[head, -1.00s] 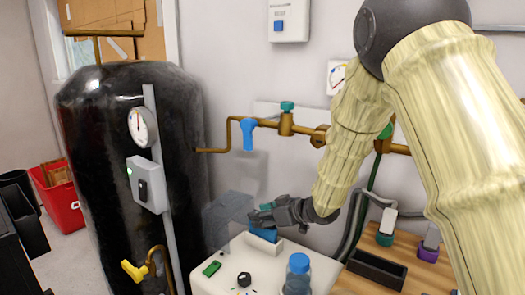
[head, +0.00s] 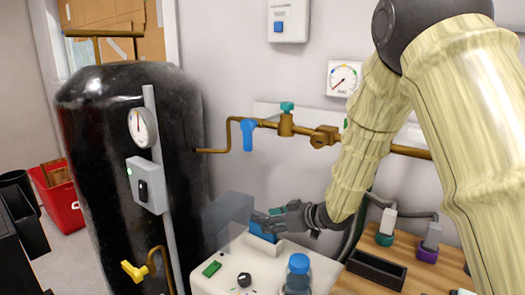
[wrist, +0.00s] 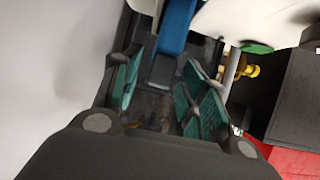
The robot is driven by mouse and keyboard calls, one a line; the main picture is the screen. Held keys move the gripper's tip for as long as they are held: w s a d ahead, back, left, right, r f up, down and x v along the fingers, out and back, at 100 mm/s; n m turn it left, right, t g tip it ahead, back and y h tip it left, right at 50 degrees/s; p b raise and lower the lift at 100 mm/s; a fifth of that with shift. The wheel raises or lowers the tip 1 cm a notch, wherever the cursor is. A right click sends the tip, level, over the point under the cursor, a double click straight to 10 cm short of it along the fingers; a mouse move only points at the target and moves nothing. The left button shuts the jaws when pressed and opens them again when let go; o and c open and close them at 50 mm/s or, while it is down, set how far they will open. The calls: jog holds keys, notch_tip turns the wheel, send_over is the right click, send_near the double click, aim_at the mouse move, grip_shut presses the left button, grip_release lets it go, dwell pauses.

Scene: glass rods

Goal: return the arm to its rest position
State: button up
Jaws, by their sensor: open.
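My gripper (head: 268,217) is in the lower middle of the head view, above the back of a white machine (head: 215,285). It is beside a blue part (head: 262,232) on a white block there. In the wrist view my gripper (wrist: 168,90) shows its two green-padded fingers spread apart. The blue part (wrist: 175,25) appears beyond and between the fingers, and I cannot tell whether it touches them. My arm, in a pale cover, runs down from the upper right.
A black tank (head: 90,180) stands at left. A blue-capped bottle (head: 298,275) stands near the machine's front. A wooden bench (head: 345,285) with a black tray (head: 375,268) is at right.

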jog(key=p+v, duration=0.1)
jog(key=v, duration=0.7)
jog(key=b+x, duration=0.2)
jog(key=x, duration=1)
jog(key=shift+w+a+f, duration=0.1)
jog(key=shift+a+f, duration=0.05)
jog(key=shift+f, duration=0.05)
notch_tip(320, 180, up, 11)
jog(key=p, duration=0.3)
jog(key=shift+f, duration=0.15)
jog(key=s+d+r+m+t+h+p, duration=0.3)
jog(key=s+d+r+m+t+p, duration=0.1)
jog(key=p, duration=1.5)
jog(key=shift+s+d+r+m, duration=0.3)
jog(key=shift+s+d+r, duration=0.25)
jog(key=shift+s, duration=0.3)
